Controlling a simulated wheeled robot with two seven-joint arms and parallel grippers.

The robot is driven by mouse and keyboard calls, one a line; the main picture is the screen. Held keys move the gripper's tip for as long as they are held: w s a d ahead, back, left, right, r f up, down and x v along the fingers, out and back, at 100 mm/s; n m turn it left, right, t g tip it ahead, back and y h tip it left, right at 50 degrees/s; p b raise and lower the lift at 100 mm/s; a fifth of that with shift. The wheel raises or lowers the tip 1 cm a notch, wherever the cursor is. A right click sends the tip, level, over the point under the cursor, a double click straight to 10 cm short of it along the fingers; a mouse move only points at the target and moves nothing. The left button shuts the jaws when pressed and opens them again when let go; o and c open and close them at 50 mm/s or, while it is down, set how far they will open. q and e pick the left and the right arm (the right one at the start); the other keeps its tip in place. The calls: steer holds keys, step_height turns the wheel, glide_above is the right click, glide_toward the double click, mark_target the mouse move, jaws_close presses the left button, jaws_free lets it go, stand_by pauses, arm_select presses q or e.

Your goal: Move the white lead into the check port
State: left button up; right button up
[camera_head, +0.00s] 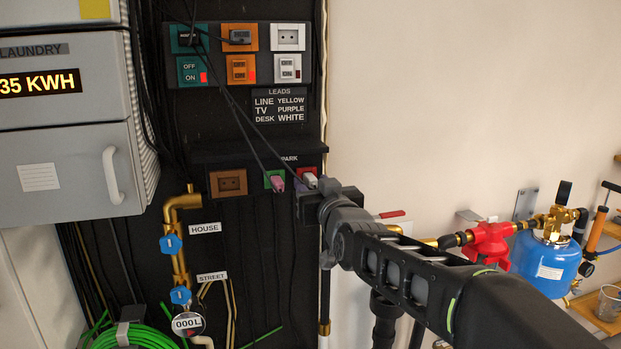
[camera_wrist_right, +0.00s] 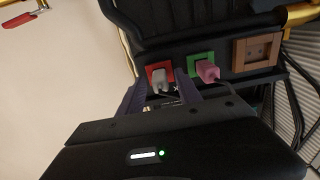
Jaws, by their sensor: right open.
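The white lead's plug (camera_head: 310,180) sits in a red-framed socket at the right end of the lower panel, below a partly hidden "PARK" label. The plug also shows in the right wrist view (camera_wrist_right: 160,80). My right gripper (camera_head: 318,188) is open in front of it; in the wrist view its fingers (camera_wrist_right: 161,92) stand on either side of the plug, and I cannot tell if they touch it. No label reading "check" is legible. An empty brown socket (camera_head: 228,183) is on the same panel. My left gripper is not in view.
A pink plug (camera_head: 277,182) sits in the green-framed socket (camera_wrist_right: 199,66) close beside the white one. Dark cables hang from the upper socket panel (camera_head: 240,55), which has an empty white socket (camera_head: 288,37). Brass pipes (camera_head: 179,240) and a blue tank (camera_head: 548,262) stand lower down.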

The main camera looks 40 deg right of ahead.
mark_target(313, 185)
steer(key=shift+w+d, duration=0.25)
steer(key=shift+w, duration=0.45)
steer(key=shift+b, duration=0.5)
stand_by(0.7)
jaws_close()
stand_by(0.5)
stand_by(1.1)
steer(key=shift+s+f, duration=0.1)
steer(key=shift+b+v, duration=2.35)
steer(key=shift+v, duration=0.6)
